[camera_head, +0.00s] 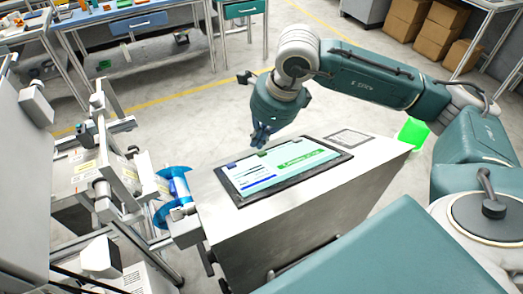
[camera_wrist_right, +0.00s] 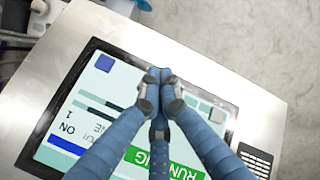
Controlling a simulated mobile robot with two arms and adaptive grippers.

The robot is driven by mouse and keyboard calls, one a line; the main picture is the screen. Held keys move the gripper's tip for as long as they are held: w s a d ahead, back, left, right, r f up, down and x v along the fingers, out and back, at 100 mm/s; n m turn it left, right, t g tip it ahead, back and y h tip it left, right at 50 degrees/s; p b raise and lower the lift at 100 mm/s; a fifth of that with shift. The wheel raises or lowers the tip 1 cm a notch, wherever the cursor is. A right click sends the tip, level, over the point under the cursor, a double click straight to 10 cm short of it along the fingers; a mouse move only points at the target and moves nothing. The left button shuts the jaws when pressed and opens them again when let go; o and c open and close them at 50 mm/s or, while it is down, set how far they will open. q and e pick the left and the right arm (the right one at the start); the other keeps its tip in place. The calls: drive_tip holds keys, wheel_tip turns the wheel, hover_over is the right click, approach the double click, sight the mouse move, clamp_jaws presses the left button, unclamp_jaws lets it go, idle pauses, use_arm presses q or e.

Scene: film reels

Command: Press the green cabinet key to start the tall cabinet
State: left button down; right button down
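A slanted console (camera_head: 370,165) carries a touch screen (camera_head: 244,187); the screen also shows in the right wrist view (camera_wrist_right: 90,110). A green bar (camera_head: 300,159) on it reads RUNNING in the right wrist view (camera_wrist_right: 137,155). A dark blue square key (camera_wrist_right: 104,63) and grey squares (camera_wrist_right: 218,115) lie along the screen's far edge. My right gripper (camera_head: 260,142) points down over that edge, its blue fingers drawn together (camera_wrist_right: 160,78) and empty. The fingers hide part of the key row; I cannot tell whether they touch it. I cannot identify the tall cabinet. My left gripper is out of view.
A blue reel (camera_head: 172,190) sits on the machine left of the console. A bright green block (camera_head: 412,134) shows behind the console's right end. Workbenches (camera_head: 120,20) and cardboard boxes (camera_head: 436,28) stand at the back. The floor between is open.

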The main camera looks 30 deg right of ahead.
drive_tip(key=shift+w+r, duration=0.1)
drive_tip(key=shift+r, duration=0.1)
drive_tip(key=shift+w+d+r+p, duration=0.1)
drive_tip(key=shift+w+r+p, duration=0.3)
drive_tip(key=shift+r, duration=0.3)
drive_tip(key=shift+w+a+r+p, duration=0.1)
drive_tip(key=shift+w+r+p, duration=0.3)
drive_tip(key=shift+r, duration=0.3)
drive_tip(key=shift+w+d+r+p, duration=0.1)
drive_tip(key=shift+w+r+p, duration=0.3)
drive_tip(key=shift+r, duration=0.3)
